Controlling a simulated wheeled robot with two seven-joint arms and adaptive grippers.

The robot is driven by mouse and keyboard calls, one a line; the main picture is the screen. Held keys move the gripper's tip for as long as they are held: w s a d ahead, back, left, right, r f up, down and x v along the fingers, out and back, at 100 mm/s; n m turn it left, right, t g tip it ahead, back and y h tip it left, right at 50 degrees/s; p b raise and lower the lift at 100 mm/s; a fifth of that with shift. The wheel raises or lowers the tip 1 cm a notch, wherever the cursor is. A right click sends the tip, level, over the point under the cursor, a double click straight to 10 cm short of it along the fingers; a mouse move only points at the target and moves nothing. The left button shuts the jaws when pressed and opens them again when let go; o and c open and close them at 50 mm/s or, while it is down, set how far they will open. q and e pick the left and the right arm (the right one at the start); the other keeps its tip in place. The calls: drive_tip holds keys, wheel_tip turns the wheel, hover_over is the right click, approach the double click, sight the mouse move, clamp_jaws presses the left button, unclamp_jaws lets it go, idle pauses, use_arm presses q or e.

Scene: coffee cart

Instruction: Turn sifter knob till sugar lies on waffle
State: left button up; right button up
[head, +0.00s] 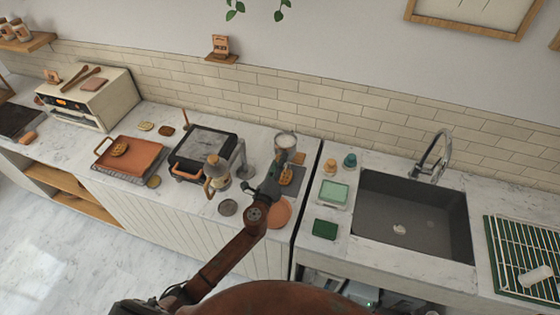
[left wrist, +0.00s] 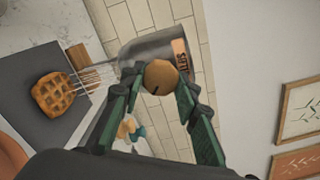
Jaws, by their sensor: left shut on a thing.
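The waffle (left wrist: 62,94) lies on a dark slab (left wrist: 38,122), apart from the gripper. Its visible top looks plain brown. My right gripper is not in view.
A black waffle iron (head: 204,145) and a glass carafe with a wooden handle (head: 216,172) stand left of the gripper. An orange tray (head: 137,166) lies further left. The sink (head: 410,215) is to the right, across a gap between counters.

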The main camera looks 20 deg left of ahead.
use_arm(q)
drive_tip(key=shift+f+m+p, duration=0.15)
drive_tip(key=shift+m+p, duration=1.05)
drive_tip(key=shift+m, duration=2.2)
drive_tip(key=o, duration=1.2)
drive_tip(key=shift+c, duration=0.2)
drive_tip(key=shift+s, duration=0.15)
drive_tip(key=s, duration=1.1)
drive_tip(key=shift+s+a, duration=0.25)
drive_tip(key=shift+s, duration=0.15)
